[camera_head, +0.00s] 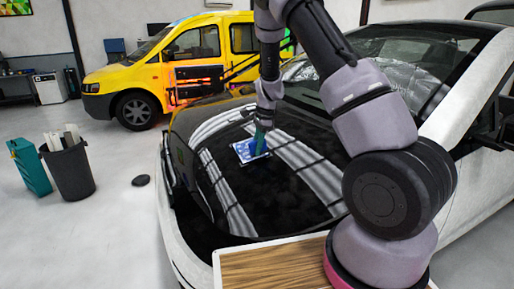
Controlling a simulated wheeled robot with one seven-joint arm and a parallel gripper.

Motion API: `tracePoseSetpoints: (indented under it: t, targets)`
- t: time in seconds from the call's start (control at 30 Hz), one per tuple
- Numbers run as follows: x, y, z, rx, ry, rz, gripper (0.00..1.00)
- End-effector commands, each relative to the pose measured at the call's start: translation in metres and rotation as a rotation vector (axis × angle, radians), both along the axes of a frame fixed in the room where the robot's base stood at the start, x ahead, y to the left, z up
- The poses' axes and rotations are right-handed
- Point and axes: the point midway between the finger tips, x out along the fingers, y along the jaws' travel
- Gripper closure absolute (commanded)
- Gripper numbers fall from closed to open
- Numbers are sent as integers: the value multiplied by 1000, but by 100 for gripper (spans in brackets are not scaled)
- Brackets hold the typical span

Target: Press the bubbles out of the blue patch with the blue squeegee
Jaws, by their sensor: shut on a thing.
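The blue patch (243,152) lies on the dark hood of the white car, near the middle of the view, with pale spots on it. My gripper (262,128) is above the patch's right side, pointing down, and is shut on the blue squeegee (259,145). The squeegee is small in view and reaches down to the right part of the patch. Whether its edge touches the patch cannot be told. The fingertips are small and partly blend with the squeegee.
The car hood (285,195) is dark and glossy, with free room around the patch. A wooden board (268,268) is at the front. A dark bin (72,172) and a teal container (30,168) stand on the left floor. A yellow van (180,62) is behind.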

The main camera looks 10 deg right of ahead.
Motion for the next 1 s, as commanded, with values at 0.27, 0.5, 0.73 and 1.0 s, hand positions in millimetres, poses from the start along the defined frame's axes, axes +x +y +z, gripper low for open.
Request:
tracePoseSetpoints:
  t: [0.27, 0.5, 0.73, 1.0]
  targets:
    - [1, -1, -5, 0, -1, 0, 100]
    - [1, -2, -10, 0, 0, 0, 100]
    - [1, -3, -14, 0, 1, 0, 100]
    - [8, -1, -14, 0, -1, 1, 100]
